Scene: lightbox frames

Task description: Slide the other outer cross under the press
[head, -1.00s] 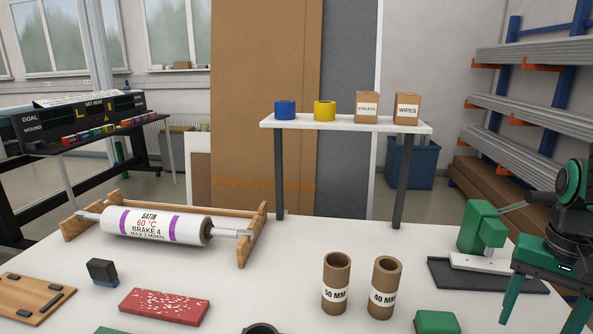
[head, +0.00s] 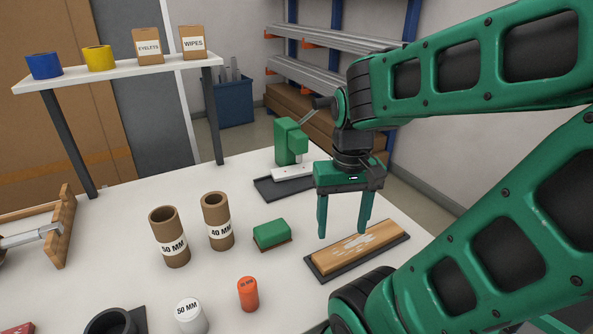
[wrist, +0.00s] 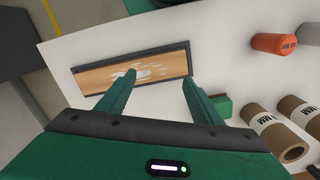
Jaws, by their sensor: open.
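The green press (head: 287,142) stands on a dark base (head: 270,190) at the table's back right, with a white strip (head: 292,173) lying beneath its head. Small dark marks show on the strip; I cannot make out a cross. My gripper (head: 342,233) is open and empty, pointing down, nearer than the press and apart from it. Its fingers are above a wooden board with pale smears (head: 357,248) in a dark tray. In the wrist view the open fingers (wrist: 159,77) are in front of the same board (wrist: 110,73). The press is out of the wrist view.
A green block (head: 271,233) sits left of the board. Cardboard tubes marked 50 MM (head: 168,237) and 40 MM (head: 217,221) stand farther left. An orange cylinder (head: 248,295) and a white 50 MM cylinder (head: 190,316) stand in front. A raised shelf (head: 125,72) is behind.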

